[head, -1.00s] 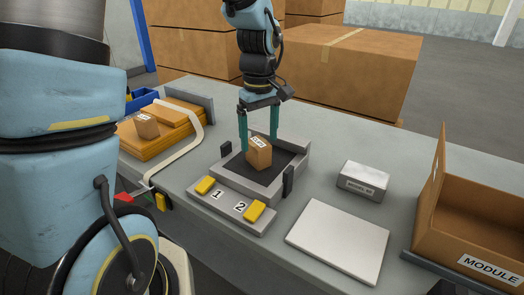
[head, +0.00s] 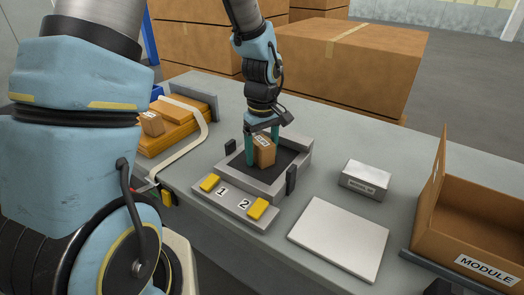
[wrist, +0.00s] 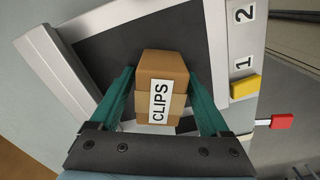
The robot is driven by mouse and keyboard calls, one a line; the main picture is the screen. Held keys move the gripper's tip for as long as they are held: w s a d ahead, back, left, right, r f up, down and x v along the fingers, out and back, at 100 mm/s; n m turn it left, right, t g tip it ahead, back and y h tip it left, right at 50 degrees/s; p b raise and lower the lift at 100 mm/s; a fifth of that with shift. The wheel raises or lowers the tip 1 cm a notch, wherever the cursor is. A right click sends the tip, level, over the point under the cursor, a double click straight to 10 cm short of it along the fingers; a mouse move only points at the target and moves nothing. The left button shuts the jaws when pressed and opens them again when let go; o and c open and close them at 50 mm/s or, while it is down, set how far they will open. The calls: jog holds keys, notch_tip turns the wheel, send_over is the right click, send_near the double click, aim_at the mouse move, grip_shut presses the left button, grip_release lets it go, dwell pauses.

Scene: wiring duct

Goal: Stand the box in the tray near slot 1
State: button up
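A small brown cardboard box (head: 264,151) labelled CLIPS sits in the grey tray (head: 231,180), on its dark floor, behind slots 1 and 2. My gripper (head: 262,155) is lowered over the box, with one teal finger on each side of it. In the wrist view the box (wrist: 161,90) lies between the fingertips (wrist: 161,72), which are close to its sides. I cannot tell if they press on it. Slot labels 1 (head: 222,191) and 2 (head: 244,204) are on the tray's front ledge, each beside a yellow block.
Another small box (head: 152,124) sits on an orange platform (head: 172,135) at the left. A white-grey block (head: 365,180) and a white plate (head: 340,237) lie right of the tray. An open MODULE carton (head: 480,225) stands far right.

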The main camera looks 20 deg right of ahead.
grip_shut()
dwell(0.4)
